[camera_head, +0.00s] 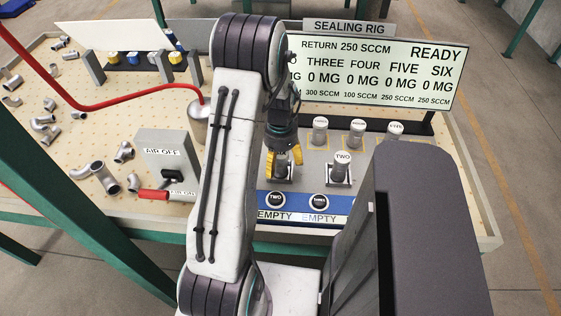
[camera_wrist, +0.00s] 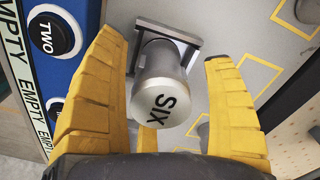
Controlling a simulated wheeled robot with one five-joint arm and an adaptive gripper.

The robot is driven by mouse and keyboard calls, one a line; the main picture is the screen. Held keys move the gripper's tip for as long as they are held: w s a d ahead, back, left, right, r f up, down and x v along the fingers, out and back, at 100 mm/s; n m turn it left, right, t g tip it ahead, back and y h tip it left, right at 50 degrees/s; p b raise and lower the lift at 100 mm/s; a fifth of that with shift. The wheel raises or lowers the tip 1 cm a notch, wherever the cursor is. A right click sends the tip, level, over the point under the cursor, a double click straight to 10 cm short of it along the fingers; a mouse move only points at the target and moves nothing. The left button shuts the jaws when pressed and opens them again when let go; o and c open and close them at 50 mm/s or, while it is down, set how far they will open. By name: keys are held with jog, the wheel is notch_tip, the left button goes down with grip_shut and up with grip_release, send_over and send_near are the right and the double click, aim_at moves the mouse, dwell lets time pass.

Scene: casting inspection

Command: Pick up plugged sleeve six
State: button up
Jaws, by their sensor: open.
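Sleeve six (camera_wrist: 157,90) is a grey metal cylinder with a pale end marked SIX. In the wrist view it stands in a square metal holder (camera_wrist: 190,38). My gripper (camera_wrist: 160,95) is open, with its yellow fingers on both sides of the sleeve. Gaps show between the sleeve and the left and right fingers. In the head view my gripper (camera_head: 284,160) is low over the left holder of the rig, and my arm and fingers hide most of the sleeve.
Sleeve TWO (camera_head: 342,166) stands close to the right of my gripper. More capped sleeves (camera_head: 357,132) stand behind. Black buttons (camera_head: 319,202) and EMPTY labels line the blue front strip. A READY screen (camera_head: 370,72) rises behind. An air box (camera_head: 166,155) and pipe pieces lie left.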

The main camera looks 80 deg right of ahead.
jog(key=shift+f, duration=0.15)
jog(key=shift+c, duration=0.2)
jog(key=c, duration=1.4)
